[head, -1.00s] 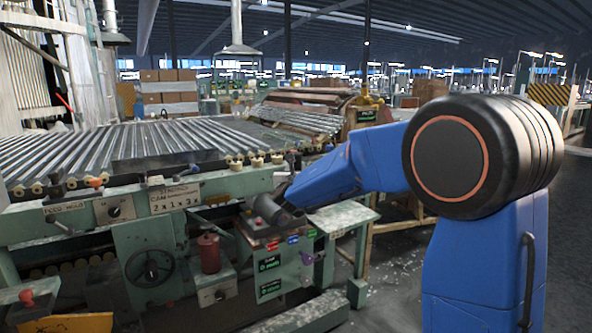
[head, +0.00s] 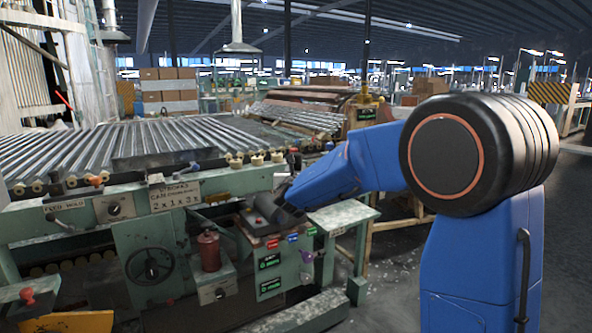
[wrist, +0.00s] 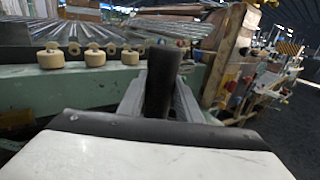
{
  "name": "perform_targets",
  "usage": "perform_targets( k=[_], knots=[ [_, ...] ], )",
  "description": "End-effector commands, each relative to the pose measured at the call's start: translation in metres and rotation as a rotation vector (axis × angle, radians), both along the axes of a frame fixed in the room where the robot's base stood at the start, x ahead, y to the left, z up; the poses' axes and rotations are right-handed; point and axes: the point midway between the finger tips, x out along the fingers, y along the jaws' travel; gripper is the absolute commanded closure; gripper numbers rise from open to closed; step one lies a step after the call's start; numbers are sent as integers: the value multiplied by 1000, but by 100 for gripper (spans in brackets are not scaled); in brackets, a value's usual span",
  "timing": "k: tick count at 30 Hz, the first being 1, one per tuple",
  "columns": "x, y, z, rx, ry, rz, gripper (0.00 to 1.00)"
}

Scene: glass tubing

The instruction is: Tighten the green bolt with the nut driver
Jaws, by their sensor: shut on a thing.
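My gripper (wrist: 161,100) is shut on a dark, upright cylindrical handle, which appears to be the nut driver (wrist: 163,72). The two grey fingers sit on either side of it. In the head view my blue arm reaches in from the right, and its dark wrist end is over the green control box (head: 298,285) at the machine's front. A row of red, blue and green tags (head: 311,231) runs along the box's upper edge. I cannot make out the green bolt in either view. The nut driver's lower end is hidden.
The green machine with its bed of metal rollers (head: 90,150) fills the left. Pale knobs (wrist: 95,57) line its edge. A handwheel (head: 149,267) and a red canister (head: 209,251) stand left of the box. A small green side table (head: 342,216) is to its right. Floor is open at far right.

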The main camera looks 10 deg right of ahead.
Motion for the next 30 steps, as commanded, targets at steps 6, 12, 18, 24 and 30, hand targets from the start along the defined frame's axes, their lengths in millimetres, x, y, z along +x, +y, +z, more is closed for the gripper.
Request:
perform_targets(
  k=[6,12,18,24,30],
  knots=[
    [0,0,0,0,-2,0,100],
    [0,0,-2,0,-2,0,100],
    [0,0,-4,0,-2,0,100],
    [0,0,-6,0,-2,0,100],
    [0,0,-8,0,-1,0,100]
  ],
)
